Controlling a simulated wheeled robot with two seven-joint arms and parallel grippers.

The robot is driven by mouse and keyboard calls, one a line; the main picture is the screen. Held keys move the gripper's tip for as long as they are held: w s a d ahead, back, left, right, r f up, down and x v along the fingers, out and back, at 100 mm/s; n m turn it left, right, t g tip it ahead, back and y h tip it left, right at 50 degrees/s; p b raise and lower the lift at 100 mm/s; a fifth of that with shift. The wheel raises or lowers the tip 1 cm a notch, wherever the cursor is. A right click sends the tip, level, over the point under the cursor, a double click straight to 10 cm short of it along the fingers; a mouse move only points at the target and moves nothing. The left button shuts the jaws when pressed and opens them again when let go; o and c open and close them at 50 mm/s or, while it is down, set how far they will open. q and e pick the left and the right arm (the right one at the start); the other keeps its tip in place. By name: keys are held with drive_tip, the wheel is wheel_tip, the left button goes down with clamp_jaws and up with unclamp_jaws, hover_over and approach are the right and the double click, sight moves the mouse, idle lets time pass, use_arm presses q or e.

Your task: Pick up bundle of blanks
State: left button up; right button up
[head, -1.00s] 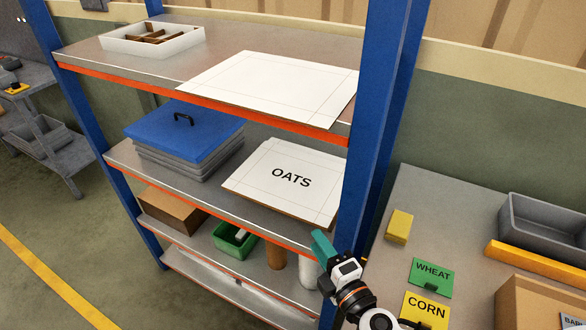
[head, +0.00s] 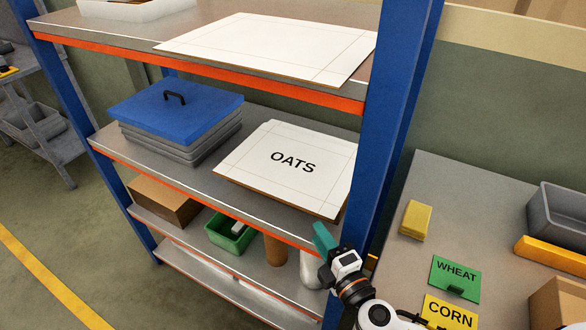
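A flat white stack of blanks printed OATS (head: 258,184) lies on the middle shelf, at its right part, with a brown edge showing below. A plain white flat stack (head: 270,45) lies on the top shelf, its front corner near the shelf's edge. My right gripper (head: 322,238) has teal fingers and is at the lower right, by the blue shelf post, just below the OATS stack's front corner in the picture. It appears apart from both stacks. Its finger gap is hidden from this angle. My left gripper is out of view.
A blue lid (head: 175,108) on grey trays sits left of the OATS stack. The blue post (head: 385,130) stands at the right. Below are a brown box (head: 163,200) and a green bin (head: 228,235). The right table holds a yellow block (head: 416,220) and a WHEAT card (head: 455,279).

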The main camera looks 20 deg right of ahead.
sight(303, 209)
drive_tip(key=w, duration=0.2)
drive_tip(key=w+p, duration=0.1)
drive_tip(key=w, duration=0.1)
drive_tip(key=w+a+p, duration=0.1)
drive_tip(key=w, duration=0.1)
drive_tip(key=shift+r, duration=0.15)
drive_tip(key=shift+w+p, duration=0.3)
drive_tip(key=w, duration=0.1)
drive_tip(key=w+p, duration=0.1)
drive_tip(key=w, duration=0.1)
drive_tip(key=shift+w+a, duration=0.25)
drive_tip(key=shift+w, duration=0.05)
drive_tip(key=shift+w+a+p, duration=0.1)
drive_tip(key=shift+w+p, duration=0.2)
drive_tip(key=shift+w, duration=0.2)
drive_tip(key=shift+s, duration=0.1)
drive_tip(key=shift+c, duration=1.2)
clamp_jaws()
